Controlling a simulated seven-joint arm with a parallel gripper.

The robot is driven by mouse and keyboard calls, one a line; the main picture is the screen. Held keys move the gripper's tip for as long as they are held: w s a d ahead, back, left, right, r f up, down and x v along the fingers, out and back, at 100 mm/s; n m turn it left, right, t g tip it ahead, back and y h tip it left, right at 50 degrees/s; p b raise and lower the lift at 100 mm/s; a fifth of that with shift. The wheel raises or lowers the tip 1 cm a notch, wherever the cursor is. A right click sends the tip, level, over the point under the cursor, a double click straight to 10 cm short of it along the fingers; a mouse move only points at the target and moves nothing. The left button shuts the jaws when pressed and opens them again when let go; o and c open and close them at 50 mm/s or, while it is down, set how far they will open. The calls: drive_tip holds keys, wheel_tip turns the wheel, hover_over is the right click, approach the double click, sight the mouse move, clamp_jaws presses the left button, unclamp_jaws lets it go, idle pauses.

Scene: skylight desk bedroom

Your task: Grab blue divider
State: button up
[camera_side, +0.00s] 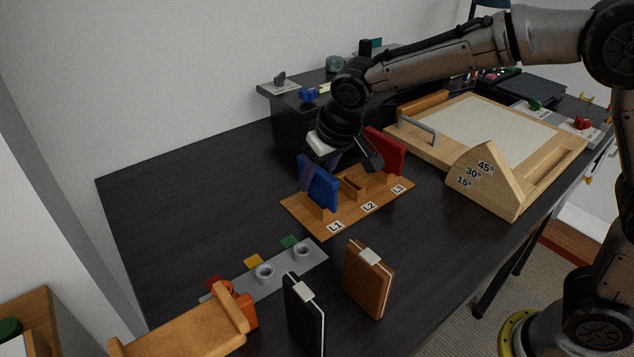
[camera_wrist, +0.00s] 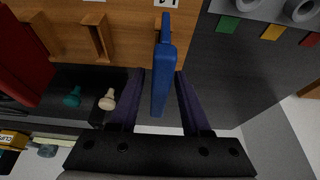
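The blue divider (camera_side: 318,184) stands upright in the L1 slot of the wooden rack (camera_side: 340,222). In the wrist view the blue divider (camera_wrist: 163,75) lies between the two dark purple fingers of my gripper (camera_wrist: 160,72). A gap shows between the divider and the left finger; the right finger is very close to it, and I cannot tell if it touches. My gripper is open around the divider. In the side view one finger crosses the divider's near face, and the other is largely hidden.
A red divider (camera_side: 385,151) stands at L3, and the L2 slot (camera_side: 351,187) is empty. A black divider (camera_side: 303,316) and a brown divider (camera_side: 368,279) stand at the front. A wooden angle block (camera_side: 487,182) and drawing board (camera_side: 480,122) are to the right. The desk's left is clear.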

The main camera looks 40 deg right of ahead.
clamp_jaws()
